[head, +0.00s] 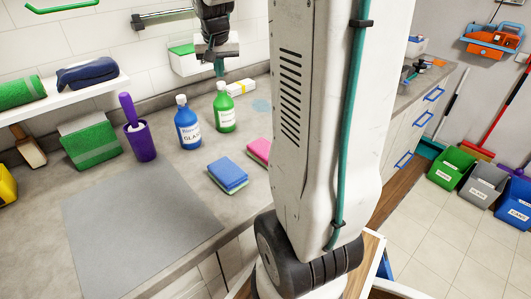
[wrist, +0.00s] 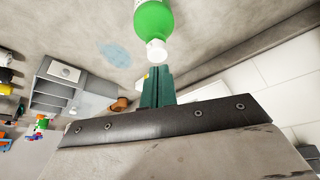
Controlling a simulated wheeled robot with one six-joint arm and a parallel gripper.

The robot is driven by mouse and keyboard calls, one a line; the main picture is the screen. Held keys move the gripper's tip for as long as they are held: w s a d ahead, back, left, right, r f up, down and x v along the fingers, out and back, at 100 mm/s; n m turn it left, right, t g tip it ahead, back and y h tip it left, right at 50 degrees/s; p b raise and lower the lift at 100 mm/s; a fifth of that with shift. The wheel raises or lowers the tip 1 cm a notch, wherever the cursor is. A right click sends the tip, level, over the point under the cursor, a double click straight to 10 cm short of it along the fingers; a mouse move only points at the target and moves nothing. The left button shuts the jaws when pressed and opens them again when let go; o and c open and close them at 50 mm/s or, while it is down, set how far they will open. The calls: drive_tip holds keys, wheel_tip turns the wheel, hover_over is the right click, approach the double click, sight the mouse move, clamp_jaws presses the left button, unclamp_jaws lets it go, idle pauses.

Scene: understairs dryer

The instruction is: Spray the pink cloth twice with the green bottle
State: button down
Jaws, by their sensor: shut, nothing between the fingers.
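The green bottle (head: 224,112) stands upright on the grey counter, with a white cap and a pale label. It also shows in the wrist view (wrist: 153,18), close to the fingertips. My gripper (head: 219,68) is above the bottle in the head view, pointing down. Its teal fingers are together and empty in the wrist view (wrist: 157,85); the bottle is not between them. A pink item (head: 259,149) lies on the counter, partly hidden by my arm. It looks like a thick sponge or a folded cloth; I cannot tell which.
A blue bottle (head: 187,128) labelled GLASS stands left of the green one. A blue sponge (head: 228,174), a purple holder (head: 140,140) and a yellow-and-white box (head: 240,87) are also on the counter. A grey mat (head: 140,225) lies clear at the front left. A shelf (head: 65,98) is at left.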

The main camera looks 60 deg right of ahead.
wheel_tip(320, 180, up, 6)
idle(0.7)
idle(0.5)
